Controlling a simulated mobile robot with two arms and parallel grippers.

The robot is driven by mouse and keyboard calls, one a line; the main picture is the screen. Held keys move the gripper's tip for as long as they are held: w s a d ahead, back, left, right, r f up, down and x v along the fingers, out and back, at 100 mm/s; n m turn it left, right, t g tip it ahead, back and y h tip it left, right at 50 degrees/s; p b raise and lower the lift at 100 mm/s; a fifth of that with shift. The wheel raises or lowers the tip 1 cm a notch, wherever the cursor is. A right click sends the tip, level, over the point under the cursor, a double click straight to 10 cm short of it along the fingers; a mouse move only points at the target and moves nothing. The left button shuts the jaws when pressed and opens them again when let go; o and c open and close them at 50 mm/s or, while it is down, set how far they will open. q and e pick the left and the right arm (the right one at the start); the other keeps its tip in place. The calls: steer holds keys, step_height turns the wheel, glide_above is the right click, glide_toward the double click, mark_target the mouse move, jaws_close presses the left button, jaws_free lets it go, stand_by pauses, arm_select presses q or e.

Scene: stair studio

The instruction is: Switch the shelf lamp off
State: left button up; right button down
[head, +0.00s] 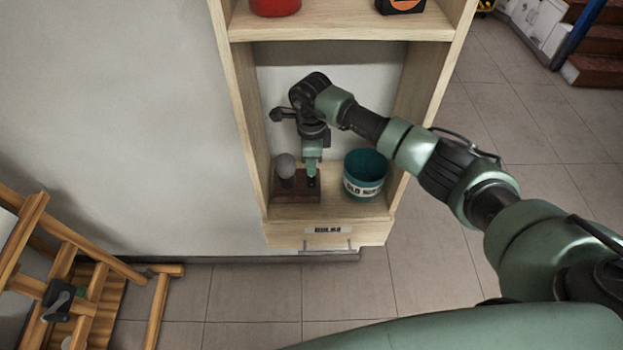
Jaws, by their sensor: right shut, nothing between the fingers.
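The shelf lamp (285,166) is a grey round bulb on a dark brown wooden base (296,196), standing on the lower shelf of a light wood shelving unit. The bulb looks grey and unlit. My right gripper (311,178) reaches down into the shelf bay with its fingers shut and empty. Its tips are at the right part of the lamp base, beside the bulb. They hide that part of the base, so I cannot tell whether they touch a switch there. My left gripper is not in view.
A teal tub (364,173) with a white label stands right of the lamp, close to my gripper. The upper shelf (340,28) holds a red object (275,6) and a black and orange one (400,5). A labelled drawer (326,237) is below. A wooden easel (88,270) stands at left.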

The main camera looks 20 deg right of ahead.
steer(key=shift+f+b, duration=0.85)
steer(key=shift+f, duration=0.05)
stand_by(0.8)
steer(key=shift+r, duration=0.1)
steer(key=shift+r+p, duration=2)
steer(key=shift+r, duration=1.45)
